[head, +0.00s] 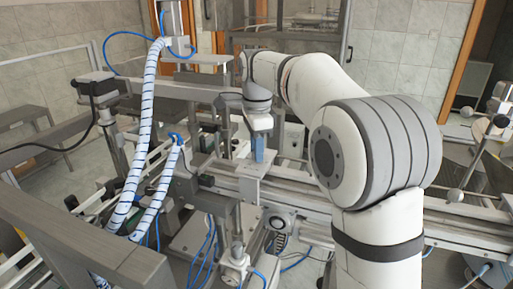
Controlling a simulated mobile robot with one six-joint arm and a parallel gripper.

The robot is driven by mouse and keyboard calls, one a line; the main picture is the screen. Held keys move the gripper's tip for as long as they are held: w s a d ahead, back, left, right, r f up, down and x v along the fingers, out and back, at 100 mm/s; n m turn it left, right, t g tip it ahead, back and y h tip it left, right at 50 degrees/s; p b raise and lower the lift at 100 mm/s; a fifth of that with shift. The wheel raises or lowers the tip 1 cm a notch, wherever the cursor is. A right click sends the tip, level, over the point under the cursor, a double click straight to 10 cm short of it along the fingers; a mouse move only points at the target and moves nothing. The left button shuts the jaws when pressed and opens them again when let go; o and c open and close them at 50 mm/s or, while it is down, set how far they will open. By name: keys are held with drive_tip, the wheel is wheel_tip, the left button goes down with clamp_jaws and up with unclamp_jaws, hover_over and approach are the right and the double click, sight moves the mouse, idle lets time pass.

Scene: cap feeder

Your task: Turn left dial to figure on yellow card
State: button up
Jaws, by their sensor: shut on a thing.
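My gripper (259,143) hangs from my grey wrist in the middle of the head view, pointing down over the conveyor frame. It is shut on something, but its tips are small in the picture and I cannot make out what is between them. A blue part (259,155) shows at the fingers, just above a pale metal plate (247,188). I cannot pick out the left dial or a yellow card for certain. A round knob-like part (277,222) sits on the frame below the plate, clear of my gripper.
A metal conveyor rail (462,224) runs across to the right behind my arm. Striped white hoses (146,125) rise at the left of the gripper. A thick grey beam (85,242) crosses the lower left.

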drive_tip(key=shift+r+m, duration=0.1)
drive_tip(key=shift+m, duration=0.2)
drive_tip(key=o, duration=1)
wheel_tip(320, 180, up, 8)
drive_tip(key=shift+f+b, duration=0.15)
drive_tip(key=shift+b, duration=0.2)
drive_tip(key=shift+d+f, duration=0.1)
drive_tip(key=s+d+f+n+t+b, duration=0.1)
drive_tip(key=s+d+f+n+b, duration=0.3)
drive_tip(key=s+d+f+n, duration=0.3)
drive_tip(key=s+d+f, duration=0.2)
drive_tip(key=s, duration=0.3)
drive_tip(key=shift+d+t, duration=0.4)
drive_tip(key=s+d+f+n+b, duration=0.1)
drive_tip(key=s+d+f+n, duration=0.1)
drive_tip(key=s+f, duration=0.3)
drive_tip(key=s+d+f+n+t+b, duration=0.1)
drive_tip(key=s+d+f+n, duration=0.1)
drive_tip(key=s+f, duration=0.3)
drive_tip(key=s+d+f+n+b, duration=0.1)
drive_tip(key=s+f+n, duration=0.3)
drive_tip(key=s+f, duration=0.1)
drive_tip(key=shift+s+d+f+n+t+b, duration=0.1)
drive_tip(key=shift+d+f+n+t+b, duration=0.1)
drive_tip(key=shift+f, duration=0.25)
drive_tip(key=shift+s+d+f+n+t+b, duration=0.1)
drive_tip(key=shift+d+f+b, duration=0.1)
drive_tip(key=shift+f, duration=0.25)
drive_tip(key=shift+c, duration=0.3)
